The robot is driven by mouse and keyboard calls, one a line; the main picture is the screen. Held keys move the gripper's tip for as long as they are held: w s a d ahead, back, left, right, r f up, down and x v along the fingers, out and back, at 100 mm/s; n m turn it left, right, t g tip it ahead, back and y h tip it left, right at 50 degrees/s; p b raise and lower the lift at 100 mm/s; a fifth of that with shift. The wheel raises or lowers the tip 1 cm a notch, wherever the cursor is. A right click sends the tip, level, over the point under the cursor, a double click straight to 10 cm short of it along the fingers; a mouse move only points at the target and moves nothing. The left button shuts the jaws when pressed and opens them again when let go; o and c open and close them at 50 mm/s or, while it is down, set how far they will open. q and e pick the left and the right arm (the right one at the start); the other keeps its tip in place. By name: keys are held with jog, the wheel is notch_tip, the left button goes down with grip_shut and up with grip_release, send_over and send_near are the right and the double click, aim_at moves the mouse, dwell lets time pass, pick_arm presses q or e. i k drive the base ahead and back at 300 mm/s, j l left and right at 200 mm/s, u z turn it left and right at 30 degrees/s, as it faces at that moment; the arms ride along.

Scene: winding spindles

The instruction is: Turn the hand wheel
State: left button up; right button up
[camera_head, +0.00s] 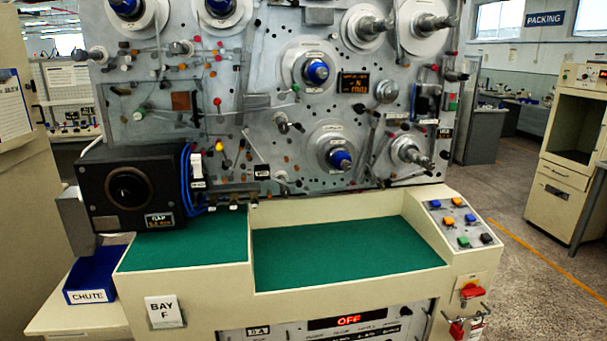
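A small plate on the box reads "GAP" with a value in mm that is hard to read. Nothing touches the wheel. Neither of my grippers shows in the head view.
A green-topped ledge (340,245) runs below the spindle panel (270,110). A blue bin (95,275) labelled CHUTE stands below the box. Blue cables (188,180) run beside the box. A button panel (460,222) and a red switch (470,291) are at right.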

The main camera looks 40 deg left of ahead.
aim_at(129, 191)
jog(key=u, duration=2.3)
